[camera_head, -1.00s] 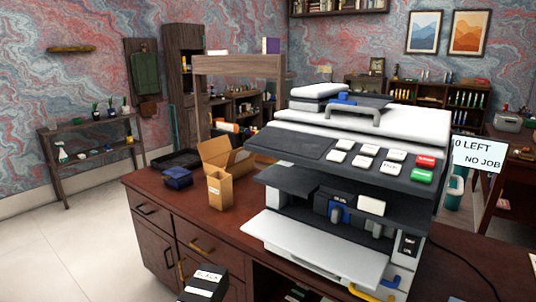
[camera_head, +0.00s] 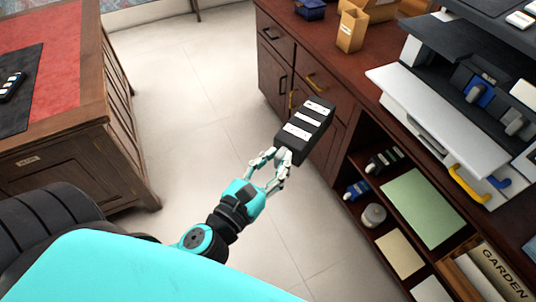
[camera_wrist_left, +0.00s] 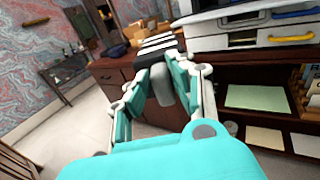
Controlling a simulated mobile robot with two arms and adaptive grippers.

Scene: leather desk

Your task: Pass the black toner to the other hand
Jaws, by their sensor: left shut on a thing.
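The black toner (camera_head: 305,131) is a dark block with white label patches. It is held up in the air over the floor, in front of the desk drawers. My left gripper (camera_head: 278,160) is shut on its near end. In the left wrist view the toner (camera_wrist_left: 158,47) sticks out beyond the fingers of my left gripper (camera_wrist_left: 166,92), its far part in front of the desk. My right gripper is not in view.
The printer (camera_head: 450,110) stands on the wooden desk (camera_head: 345,60) at the right. Open shelves below hold another dark cartridge (camera_head: 384,160), a blue item (camera_head: 356,190) and paper (camera_head: 424,208). A red-topped desk (camera_head: 75,50) stands at the left. The floor (camera_head: 190,90) between is clear.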

